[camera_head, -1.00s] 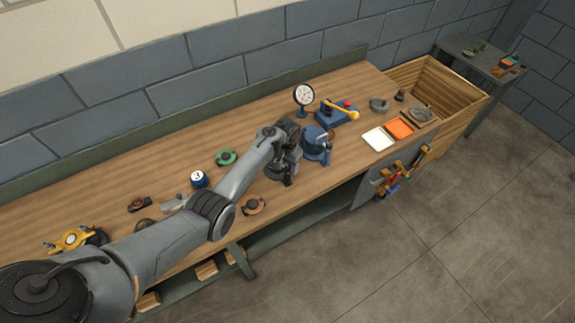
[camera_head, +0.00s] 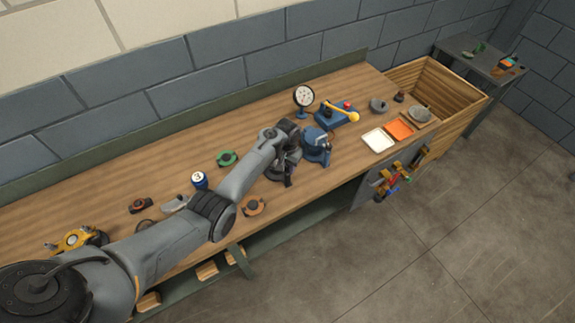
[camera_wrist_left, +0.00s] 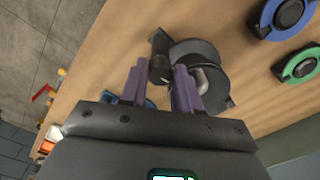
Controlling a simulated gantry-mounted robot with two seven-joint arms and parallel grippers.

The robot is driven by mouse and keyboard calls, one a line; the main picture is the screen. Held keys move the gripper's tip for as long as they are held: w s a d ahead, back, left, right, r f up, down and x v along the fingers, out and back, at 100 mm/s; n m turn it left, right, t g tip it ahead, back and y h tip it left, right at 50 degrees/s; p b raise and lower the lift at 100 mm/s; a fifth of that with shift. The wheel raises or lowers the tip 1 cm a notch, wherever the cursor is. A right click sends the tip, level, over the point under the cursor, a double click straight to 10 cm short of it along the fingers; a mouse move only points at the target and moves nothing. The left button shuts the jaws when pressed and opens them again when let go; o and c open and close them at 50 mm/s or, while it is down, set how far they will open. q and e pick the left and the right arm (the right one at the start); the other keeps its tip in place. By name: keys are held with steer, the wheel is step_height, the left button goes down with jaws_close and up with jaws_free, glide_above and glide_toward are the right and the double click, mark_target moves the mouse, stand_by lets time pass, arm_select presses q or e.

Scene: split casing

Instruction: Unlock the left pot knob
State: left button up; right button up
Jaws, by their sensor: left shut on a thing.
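A dark round pot-like casing (camera_head: 277,174) stands on the workbench, partly covered by my left arm. In the left wrist view it is a dark grey rounded body (camera_wrist_left: 208,55) with a dark upright block (camera_wrist_left: 160,55) at its side, probably the knob. My left gripper (camera_head: 286,150) is over this casing. The exact contact is hidden. My right gripper is not in view.
A blue device (camera_head: 317,148) stands close to the right of the casing. A dial gauge (camera_head: 304,97) and a blue base with a yellow lever (camera_head: 337,113) are behind.

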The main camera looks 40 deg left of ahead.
arm_select(q)
steer(key=n+p, duration=0.1)
steer(key=n, duration=0.2)
steer(key=shift+r+p, duration=0.1)
steer(key=shift+p, duration=0.2)
steer(key=n, duration=0.4)
steer(key=shift+n+p, duration=0.4)
steer(key=n, duration=0.4)
steer(key=shift+n+b, duration=0.55)
steer(key=shift+n, duration=1.95)
steer(key=o, duration=1.1)
steer(key=shift+c, duration=0.2)
